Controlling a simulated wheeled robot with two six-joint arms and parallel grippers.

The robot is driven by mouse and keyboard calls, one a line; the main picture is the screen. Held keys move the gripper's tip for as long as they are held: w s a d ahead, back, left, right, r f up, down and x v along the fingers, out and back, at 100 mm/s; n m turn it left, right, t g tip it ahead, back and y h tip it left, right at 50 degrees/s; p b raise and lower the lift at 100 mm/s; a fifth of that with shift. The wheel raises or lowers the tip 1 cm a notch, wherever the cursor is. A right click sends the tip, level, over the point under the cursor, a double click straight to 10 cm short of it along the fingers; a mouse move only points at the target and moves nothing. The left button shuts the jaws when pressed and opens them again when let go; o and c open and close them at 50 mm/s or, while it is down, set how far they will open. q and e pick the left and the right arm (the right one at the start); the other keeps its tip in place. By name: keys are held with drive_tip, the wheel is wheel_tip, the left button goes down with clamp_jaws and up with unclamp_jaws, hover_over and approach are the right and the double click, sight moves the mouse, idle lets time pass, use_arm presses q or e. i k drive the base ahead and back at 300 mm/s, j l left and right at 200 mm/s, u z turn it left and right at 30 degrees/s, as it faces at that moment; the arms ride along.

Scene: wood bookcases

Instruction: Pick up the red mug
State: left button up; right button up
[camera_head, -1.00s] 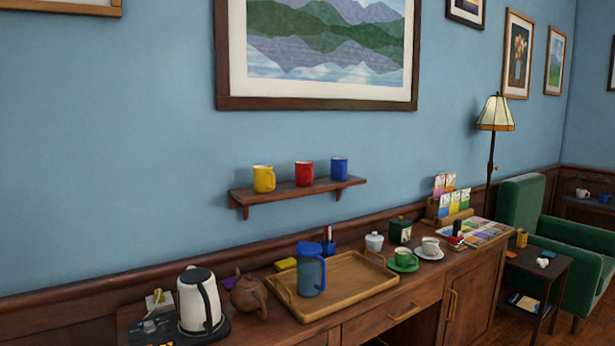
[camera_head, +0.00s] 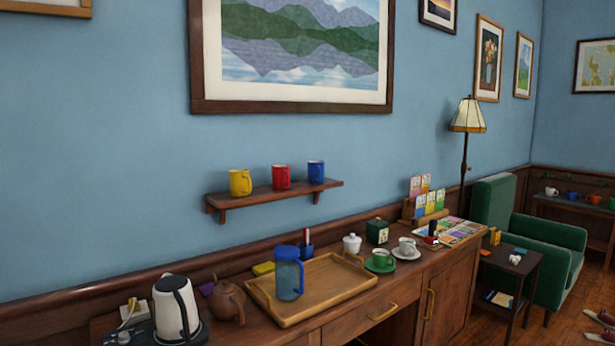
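The red mug (camera_head: 281,177) stands upright on a small dark wood wall shelf (camera_head: 262,199). It is the middle one of three mugs, between a yellow mug (camera_head: 240,183) on its left and a blue mug (camera_head: 316,171) on its right. The mugs stand apart from each other. Neither of my grippers shows in the head view, so I cannot see whether they are open or shut.
Below the shelf is a wood sideboard (camera_head: 453,294). On it are an electric kettle (camera_head: 171,309), a brown teapot (camera_head: 227,301), a wood tray (camera_head: 335,290) with a blue pitcher (camera_head: 289,277), and cups on saucers. A green armchair (camera_head: 540,232) and floor lamp (camera_head: 467,116) stand at the right.

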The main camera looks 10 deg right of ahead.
sight(281, 173)
drive_tip(key=i+l, duration=0.55)
drive_tip(key=l, duration=0.15)
drive_tip(key=i+l, duration=0.5)
drive_tip(key=l, duration=0.2)
drive_tip(key=i+l, duration=0.65)
drive_tip(key=l, duration=1.15)
drive_tip(key=i+l, duration=0.15)
drive_tip(key=l, duration=0.45)
